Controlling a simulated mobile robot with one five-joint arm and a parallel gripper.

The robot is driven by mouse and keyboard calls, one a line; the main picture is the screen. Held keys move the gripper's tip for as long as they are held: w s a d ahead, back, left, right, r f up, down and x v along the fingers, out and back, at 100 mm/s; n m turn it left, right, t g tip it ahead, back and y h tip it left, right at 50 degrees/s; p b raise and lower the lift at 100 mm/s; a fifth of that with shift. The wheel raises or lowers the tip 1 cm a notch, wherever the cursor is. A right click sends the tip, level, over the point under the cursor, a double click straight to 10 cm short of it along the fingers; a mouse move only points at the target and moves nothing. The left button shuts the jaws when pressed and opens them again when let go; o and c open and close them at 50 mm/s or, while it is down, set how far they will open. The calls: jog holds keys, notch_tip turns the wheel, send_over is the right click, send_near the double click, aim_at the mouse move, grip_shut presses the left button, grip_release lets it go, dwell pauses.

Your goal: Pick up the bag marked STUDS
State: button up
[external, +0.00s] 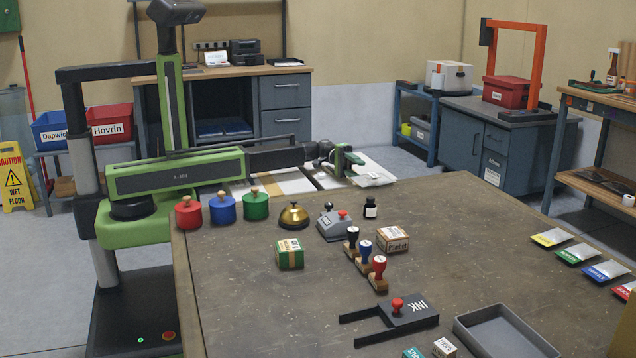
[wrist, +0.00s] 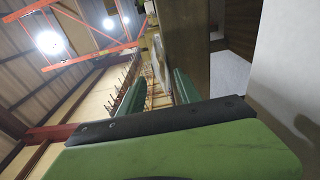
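My gripper (external: 350,160) is at the far edge of the table, beside a pale silvery bag (external: 374,175). In the wrist view its two green fingers (wrist: 157,88) stand apart, with a gap between them. A pale shape shows just past the fingertips there; I cannot tell whether it is the bag. More flat bags lie in a row at the table's right side: yellow-banded (external: 551,237), green-banded (external: 576,253), blue-banded (external: 606,271) and a red one (external: 625,290) cut by the frame edge. Their lettering is too small to read, so I cannot tell which says STUDS.
The table between stamps and bags is clear.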

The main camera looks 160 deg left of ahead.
jog(key=shift+w+a, duration=0.15)
jog(key=shift+w, duration=0.95)
jog(key=shift+w+a, duration=0.1)
jog(key=shift+w, duration=0.95)
grip_shut()
jog(key=s+r+p, duration=0.3)
jog(key=s, duration=0.4)
jog(key=s+d+r+p, duration=0.1)
jog(key=s+r+p, duration=0.3)
jog(key=s, duration=0.3)
jog(key=shift+d+r, duration=0.25)
